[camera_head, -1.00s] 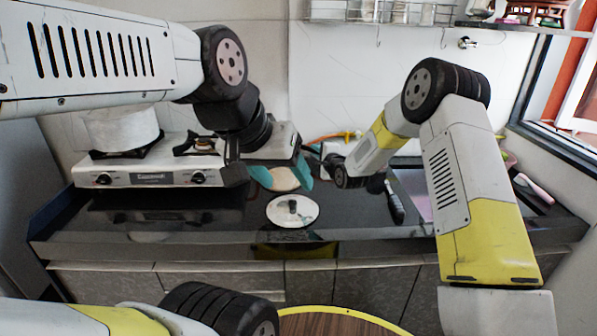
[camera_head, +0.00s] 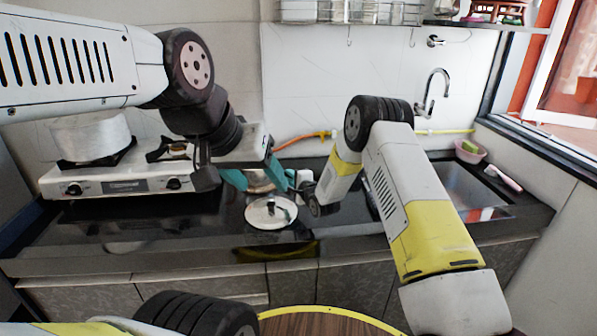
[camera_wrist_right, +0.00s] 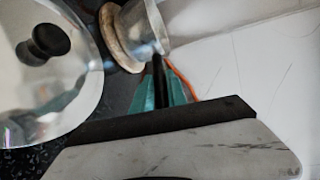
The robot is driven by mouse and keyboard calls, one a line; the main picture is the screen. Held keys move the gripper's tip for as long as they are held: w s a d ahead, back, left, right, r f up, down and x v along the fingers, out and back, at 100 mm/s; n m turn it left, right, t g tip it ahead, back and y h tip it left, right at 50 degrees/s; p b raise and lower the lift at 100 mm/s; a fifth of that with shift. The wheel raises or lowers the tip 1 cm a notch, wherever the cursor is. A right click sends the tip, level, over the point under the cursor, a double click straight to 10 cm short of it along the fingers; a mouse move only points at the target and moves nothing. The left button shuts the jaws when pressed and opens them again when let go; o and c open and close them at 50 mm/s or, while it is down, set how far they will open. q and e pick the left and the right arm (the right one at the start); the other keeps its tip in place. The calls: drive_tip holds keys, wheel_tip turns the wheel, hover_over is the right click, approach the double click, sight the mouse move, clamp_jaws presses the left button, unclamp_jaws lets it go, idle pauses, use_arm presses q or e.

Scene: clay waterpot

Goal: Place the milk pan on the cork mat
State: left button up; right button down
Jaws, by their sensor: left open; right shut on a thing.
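The silver milk pan (camera_wrist_right: 146,22) shows in the right wrist view, with the tan round cork mat (camera_wrist_right: 112,38) at its base. Pan and mat look very close; I cannot tell whether they touch. My right gripper (camera_wrist_right: 160,78) is shut on the pan's dark handle. In the head view the pan (camera_head: 262,184) is partly hidden behind my left gripper (camera_head: 256,178), whose teal fingers are apart on either side of it. My right gripper (camera_head: 294,180) comes in from the right beside them.
A silver lid (camera_head: 262,220) with a black knob lies on the dark counter just in front; it also fills the left of the right wrist view (camera_wrist_right: 50,85). A gas stove (camera_head: 125,184) with a large pot (camera_head: 90,136) stands left. A sink (camera_head: 450,188) is at right.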

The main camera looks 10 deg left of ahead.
drive_tip(key=c, duration=1.7)
unclamp_jaws()
drive_tip(key=shift+f, duration=0.2)
drive_tip(key=o, duration=0.4)
drive_tip(key=shift+r, duration=0.1)
